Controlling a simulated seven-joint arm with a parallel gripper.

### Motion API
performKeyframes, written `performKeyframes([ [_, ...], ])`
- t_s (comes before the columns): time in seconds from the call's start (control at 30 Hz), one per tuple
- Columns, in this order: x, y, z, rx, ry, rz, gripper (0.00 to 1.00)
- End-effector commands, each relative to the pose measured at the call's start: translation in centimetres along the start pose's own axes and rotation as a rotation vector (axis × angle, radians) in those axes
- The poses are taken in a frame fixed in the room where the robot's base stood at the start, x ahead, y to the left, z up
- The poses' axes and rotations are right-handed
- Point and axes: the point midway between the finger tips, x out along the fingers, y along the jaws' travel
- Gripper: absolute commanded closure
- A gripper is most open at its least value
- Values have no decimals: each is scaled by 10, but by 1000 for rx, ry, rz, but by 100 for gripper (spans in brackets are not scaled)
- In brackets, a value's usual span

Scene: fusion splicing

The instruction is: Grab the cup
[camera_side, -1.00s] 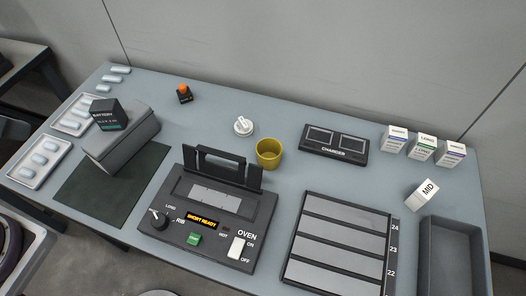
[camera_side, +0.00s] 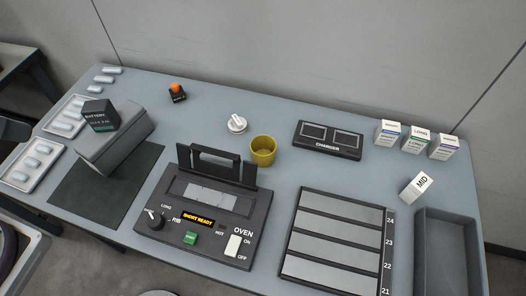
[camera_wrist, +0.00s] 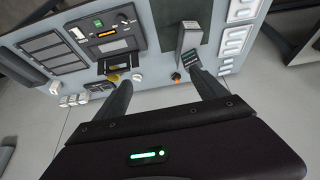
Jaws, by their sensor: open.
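The yellow cup (camera_side: 263,150) stands upright on the blue-grey table, just behind the oven and to the right of a white round knob-like piece. In the wrist view only a small yellow part of the cup (camera_wrist: 114,78) shows, beside the left finger. My gripper (camera_wrist: 162,80) is open, with its two dark fingers wide apart and nothing between them that it holds. The fingers appear above and away from the table, apart from the cup. My gripper does not show in the side view.
The oven (camera_side: 201,215) with its raised black lid frame stands directly in front of the cup. The charger (camera_side: 328,141) lies to its right, the white knob-like piece (camera_side: 237,124) to its left. An orange-topped item (camera_side: 177,92) stands farther left. The table behind the cup is clear.

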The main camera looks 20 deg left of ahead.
Motion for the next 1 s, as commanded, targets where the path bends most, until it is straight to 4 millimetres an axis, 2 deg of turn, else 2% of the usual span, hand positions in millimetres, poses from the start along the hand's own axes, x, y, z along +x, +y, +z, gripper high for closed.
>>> performKeyframes([
  [0.13,24,40,-39,-138,-195,128,18],
  [0.27,69,89,-83,-344,-422,275,18],
  [0.37,117,124,-112,-530,-600,373,18],
  [0.47,175,155,-132,-742,-776,455,18],
  [0.5,200,165,-138,-835,-846,482,18],
  [0.57,242,180,-143,-982,-948,518,18],
  [0.6,270,188,-143,-1083,-1013,536,18],
  [0.7,334,200,-136,-1319,-1144,562,18],
  [0.73,348,202,-134,-1376,-1172,566,18],
  [0.83,383,206,-125,-1511,-1231,569,18],
  [0.9,397,207,-120,-1565,-1253,569,18],
  [1.0,405,212,-116,-1593,-1265,568,18],
])
